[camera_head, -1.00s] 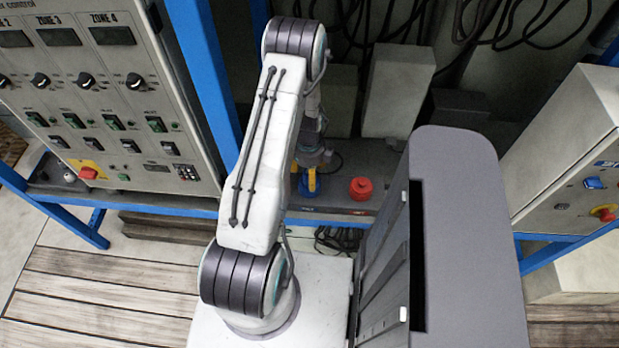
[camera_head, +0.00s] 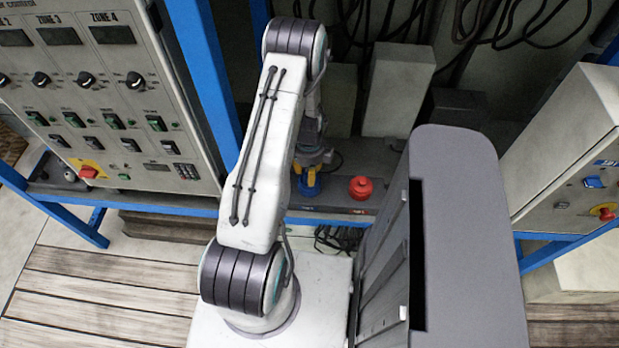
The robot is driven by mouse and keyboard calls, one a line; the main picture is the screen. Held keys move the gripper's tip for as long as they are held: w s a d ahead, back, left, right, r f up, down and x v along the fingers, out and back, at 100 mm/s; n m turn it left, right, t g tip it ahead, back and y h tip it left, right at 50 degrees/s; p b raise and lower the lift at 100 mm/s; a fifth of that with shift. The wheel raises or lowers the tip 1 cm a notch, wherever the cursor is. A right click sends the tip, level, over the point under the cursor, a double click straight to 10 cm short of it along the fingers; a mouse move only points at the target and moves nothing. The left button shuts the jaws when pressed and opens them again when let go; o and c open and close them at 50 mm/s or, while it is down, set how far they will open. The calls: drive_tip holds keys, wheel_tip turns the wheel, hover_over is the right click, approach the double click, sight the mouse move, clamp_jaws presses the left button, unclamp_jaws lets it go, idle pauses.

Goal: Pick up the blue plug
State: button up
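The blue plug (camera_head: 308,189) is on the dark shelf, in the middle of the picture just right of my arm. My gripper (camera_head: 307,177), with yellow fingers, points down at the plug from directly above. Its fingers are at the plug's upper part and hide some of it. The gripper is small and partly covered by my arm, so I cannot tell whether the fingers touch the plug or are closed on it.
A red plug-like knob (camera_head: 360,188) stands on the same shelf, just right of the blue plug. A control panel (camera_head: 110,110) is at the left, a blue post (camera_head: 203,80) beside my arm. A pale box (camera_head: 398,90) stands behind, and cables hang at the back.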

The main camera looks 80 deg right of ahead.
clamp_jaws()
drive_tip(key=shift+r, duration=0.15)
